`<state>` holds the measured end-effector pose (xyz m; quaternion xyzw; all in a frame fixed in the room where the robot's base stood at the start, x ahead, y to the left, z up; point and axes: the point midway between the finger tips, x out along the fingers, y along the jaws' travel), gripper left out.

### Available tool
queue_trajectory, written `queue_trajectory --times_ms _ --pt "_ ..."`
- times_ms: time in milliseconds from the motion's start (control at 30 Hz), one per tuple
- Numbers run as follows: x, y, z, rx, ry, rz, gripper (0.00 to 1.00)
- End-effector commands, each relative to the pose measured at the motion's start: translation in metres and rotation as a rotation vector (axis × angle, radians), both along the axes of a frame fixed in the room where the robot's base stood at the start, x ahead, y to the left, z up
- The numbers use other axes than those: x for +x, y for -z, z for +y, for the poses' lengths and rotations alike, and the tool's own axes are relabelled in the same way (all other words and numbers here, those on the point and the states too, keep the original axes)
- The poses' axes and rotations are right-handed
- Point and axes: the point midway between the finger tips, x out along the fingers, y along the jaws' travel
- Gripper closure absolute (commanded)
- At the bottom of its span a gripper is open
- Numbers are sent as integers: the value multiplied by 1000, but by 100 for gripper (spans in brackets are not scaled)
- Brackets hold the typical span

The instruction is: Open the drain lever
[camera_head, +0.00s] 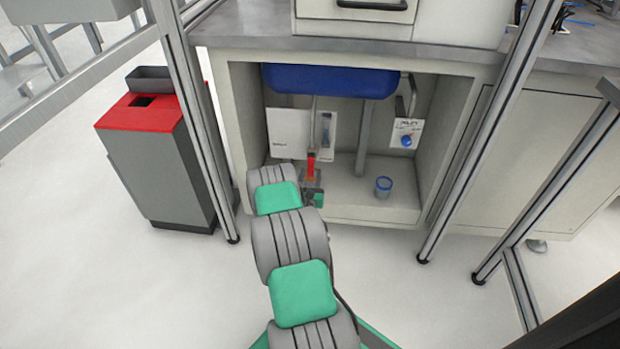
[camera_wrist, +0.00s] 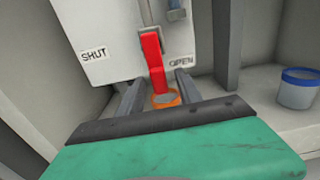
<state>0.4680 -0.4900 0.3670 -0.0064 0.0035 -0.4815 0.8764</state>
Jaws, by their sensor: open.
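The drain lever is a red handle (camera_wrist: 153,62) in front of a white panel (camera_wrist: 100,35) inside the open cabinet. The panel carries a "SHUT" label at left and an "OPEN" label at right. The lever stands nearly upright, between the two labels in the wrist view; an orange ring with a grey centre (camera_wrist: 165,98) is at its lower end. The lever also shows in the head view (camera_head: 311,164). My gripper (camera_wrist: 158,85) is open, with one finger on each side of the lever's lower end. I cannot tell whether either finger touches it.
A blue-rimmed cup (camera_head: 383,187) stands on the cabinet floor to the right. A blue basin (camera_head: 330,80) hangs above, and a panel with a blue knob (camera_head: 406,140) is at right. Metal frame posts stand on both sides; a red-topped bin (camera_head: 150,112) is at left.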

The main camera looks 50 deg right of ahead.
Motion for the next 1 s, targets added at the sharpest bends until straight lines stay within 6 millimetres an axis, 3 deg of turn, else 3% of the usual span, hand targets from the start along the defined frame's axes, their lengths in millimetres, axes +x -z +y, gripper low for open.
queue_trajectory --times_ms 167,267,600,1000 --pt "-12 0 22 1 -4 6 58" --pt "-27 -1 46 1 -5 8 58" --pt "-39 -1 63 -1 -1 -1 58" --pt "-40 0 64 -1 -1 0 58"
